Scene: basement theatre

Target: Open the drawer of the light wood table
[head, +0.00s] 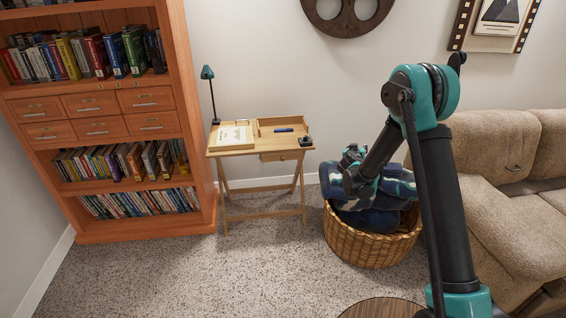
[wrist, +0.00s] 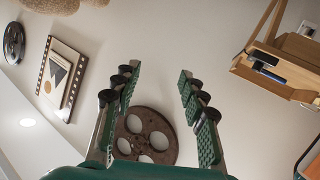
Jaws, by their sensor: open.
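The light wood table (head: 237,152) stands against the back wall on crossed folding legs. Its drawer (head: 282,155) shows under the right half of the top and looks shut, with a small dark knob on its front. In the wrist view the table (wrist: 270,72) appears turned on its side at the upper right. My gripper (head: 350,160) is right of the table, above the basket and apart from the table. In the wrist view my gripper (wrist: 160,80) has its two green padded fingers spread, with nothing between them.
A wicker basket (head: 365,246) with blue blankets (head: 385,217) stands right of the table. A wooden bookcase (head: 102,232) is at left and a beige sofa (head: 505,210) at right. A lamp (head: 210,90), book (head: 236,135) and blue pen (head: 284,130) are on the table. Carpet before it is clear.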

